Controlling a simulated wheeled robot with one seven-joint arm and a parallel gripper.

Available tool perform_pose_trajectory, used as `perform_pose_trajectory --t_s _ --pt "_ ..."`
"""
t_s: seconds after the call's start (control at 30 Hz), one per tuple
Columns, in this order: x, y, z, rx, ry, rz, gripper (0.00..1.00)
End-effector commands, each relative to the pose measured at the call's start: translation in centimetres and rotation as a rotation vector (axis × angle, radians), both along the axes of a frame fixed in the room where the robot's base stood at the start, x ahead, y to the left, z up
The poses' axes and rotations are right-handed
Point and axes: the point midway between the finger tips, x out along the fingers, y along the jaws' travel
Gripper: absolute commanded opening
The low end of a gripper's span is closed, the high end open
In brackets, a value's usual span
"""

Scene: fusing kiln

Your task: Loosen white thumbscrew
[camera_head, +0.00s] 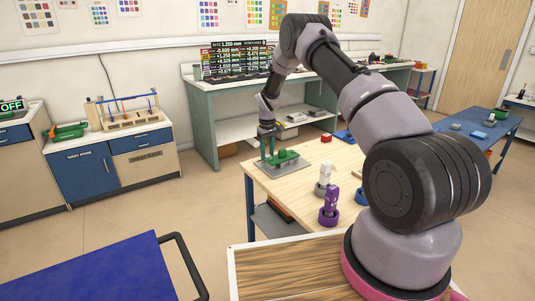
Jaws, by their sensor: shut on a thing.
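My gripper (267,148) is at the left end of the wooden worktable, pointing down at a green fixture (287,157). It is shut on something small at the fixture. The held part is too small and too much covered by the fingers to make out, so I cannot tell whether it is the white thumbscrew. I cannot pick out a white thumbscrew clearly anywhere else in view. The green fixture lies on the tabletop, on a greyish base.
On the worktable (300,194) stand a white piece (325,174) in a grey ring, a purple piece (331,198) in a purple ring and a red block (326,138). A blue cart (90,270) is at the front left. Open floor lies between cart and cabinets.

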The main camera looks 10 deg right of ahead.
Motion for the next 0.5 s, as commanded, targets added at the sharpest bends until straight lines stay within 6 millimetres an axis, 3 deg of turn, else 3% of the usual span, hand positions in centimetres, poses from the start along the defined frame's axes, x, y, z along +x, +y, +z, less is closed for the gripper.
perform_pose_trajectory --t_s 0.5 --pt "-0.12 0.12 -0.01 0.001 0.000 0.484 0.00"
